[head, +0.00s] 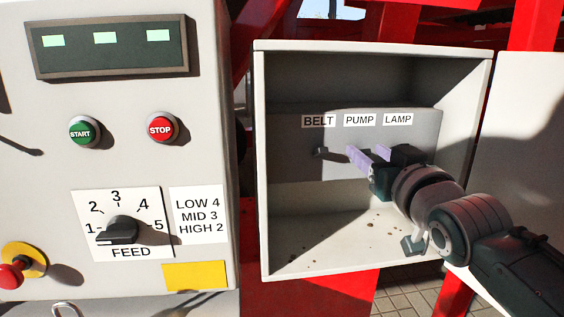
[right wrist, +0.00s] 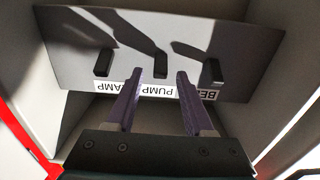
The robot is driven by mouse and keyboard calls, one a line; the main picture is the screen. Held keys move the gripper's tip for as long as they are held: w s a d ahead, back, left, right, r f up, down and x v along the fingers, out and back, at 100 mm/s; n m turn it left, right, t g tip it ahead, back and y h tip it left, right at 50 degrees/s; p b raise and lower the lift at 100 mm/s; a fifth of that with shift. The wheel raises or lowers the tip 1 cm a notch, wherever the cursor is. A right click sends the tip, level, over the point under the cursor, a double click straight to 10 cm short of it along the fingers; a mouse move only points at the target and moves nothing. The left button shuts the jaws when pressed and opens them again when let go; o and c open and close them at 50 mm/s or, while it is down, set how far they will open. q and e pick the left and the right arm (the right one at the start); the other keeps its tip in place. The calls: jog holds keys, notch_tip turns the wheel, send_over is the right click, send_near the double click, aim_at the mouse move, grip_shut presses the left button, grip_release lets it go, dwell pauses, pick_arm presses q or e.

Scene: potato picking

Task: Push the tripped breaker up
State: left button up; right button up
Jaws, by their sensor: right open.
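The open breaker box (head: 300,250) holds a grey panel (head: 285,165) labelled BELT, PUMP and LAMP. The BELT breaker lever (head: 319,152) shows dark at the left. The right wrist view is upside down and shows three dark levers: LAMP (right wrist: 103,62), PUMP (right wrist: 161,65) and BELT (right wrist: 216,70). I cannot tell which is tripped. My right gripper (head: 366,152) is open inside the box, under the PUMP label. Its purple fingers (right wrist: 160,75) lie to either side of the PUMP lever's line; contact is unclear. In the head view it hides the PUMP lever. My left gripper is out of view.
A control cabinet (head: 40,175) stands left of the box, with START and STOP buttons, a FEED knob (head: 122,230) and a red emergency button (head: 10,276). The box's side walls flank my right gripper. The open door (head: 525,140) is at the right.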

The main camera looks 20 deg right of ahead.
jog(key=shift+w, duration=0.1)
grip_shut()
dwell(0.4)
